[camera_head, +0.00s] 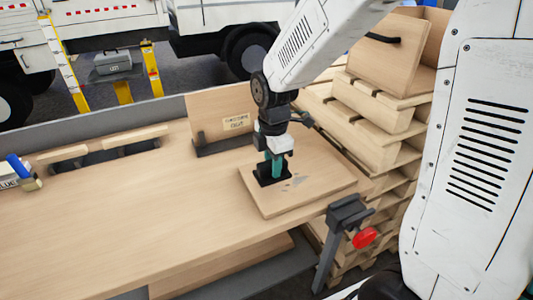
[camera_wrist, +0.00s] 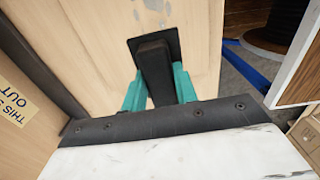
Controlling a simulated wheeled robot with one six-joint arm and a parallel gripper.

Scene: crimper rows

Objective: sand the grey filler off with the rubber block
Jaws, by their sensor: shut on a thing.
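My gripper (camera_head: 273,163) is shut on the black rubber block (camera_head: 266,181), with its teal fingers on both sides of the block's upright grip. In the wrist view the fingers (camera_wrist: 160,92) close around the block (camera_wrist: 153,50), whose flat base faces the board. The block is at or very near the surface of a wooden board (camera_head: 320,186) on the bench; I cannot tell if it touches. Grey filler (camera_head: 293,183) shows as patches just right of the block in the head view. In the wrist view grey filler spots (camera_wrist: 154,6) lie beyond the block at the top edge.
The board lies on a wooden bench (camera_head: 120,220). A upright panel with a label (camera_head: 225,118) stands behind it. A clamp with a red knob (camera_head: 364,238) sits at the bench's front right corner. Stacked pallets (camera_head: 370,140) stand at right. The bench's left middle is clear.

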